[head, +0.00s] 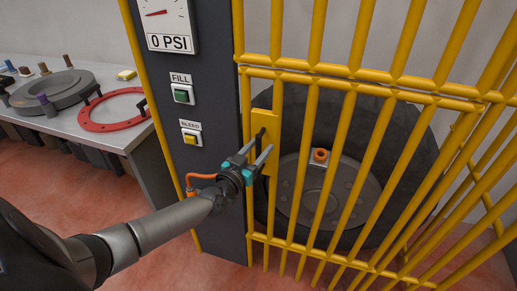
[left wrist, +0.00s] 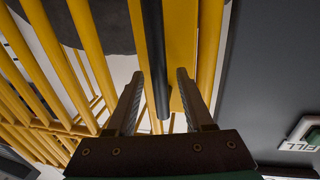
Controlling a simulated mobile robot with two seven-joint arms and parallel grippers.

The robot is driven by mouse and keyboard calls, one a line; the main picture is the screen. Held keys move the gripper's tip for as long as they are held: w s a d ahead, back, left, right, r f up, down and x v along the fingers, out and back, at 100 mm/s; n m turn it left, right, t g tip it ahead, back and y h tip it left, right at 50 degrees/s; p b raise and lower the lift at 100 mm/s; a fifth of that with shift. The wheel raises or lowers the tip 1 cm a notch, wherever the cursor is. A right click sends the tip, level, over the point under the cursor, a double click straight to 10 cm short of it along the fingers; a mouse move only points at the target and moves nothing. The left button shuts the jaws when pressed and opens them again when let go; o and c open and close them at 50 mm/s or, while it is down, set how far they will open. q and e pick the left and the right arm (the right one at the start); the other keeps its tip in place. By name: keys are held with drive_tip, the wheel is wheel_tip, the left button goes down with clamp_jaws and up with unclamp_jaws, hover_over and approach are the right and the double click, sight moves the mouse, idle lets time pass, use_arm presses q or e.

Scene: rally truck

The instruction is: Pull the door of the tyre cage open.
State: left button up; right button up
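The tyre cage door (head: 341,137) is a grid of yellow bars, its left edge close beside the dark panel. A yellow plate (head: 273,170) near that edge carries a black upright handle (head: 260,135). My left gripper (head: 266,143) is at this handle with its fingers apart. In the left wrist view, the black handle (left wrist: 155,55) runs between the two fingertips of my left gripper (left wrist: 160,76), with a gap showing on each side. The plate (left wrist: 181,45) is behind it. A large dark tyre (head: 405,130) stands behind the bars. My right gripper is out of view.
The dark panel (head: 213,65) has a gauge reading 0 PSI (head: 167,22), a green FILL button (head: 182,94) and a yellow BLEED button (head: 191,138). An orange hose (head: 200,177) hangs near my wrist. A workbench (head: 60,122) with a red ring (head: 112,126) stands left.

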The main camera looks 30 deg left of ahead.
use_arm(q)
clamp_jaws()
idle(1.3)
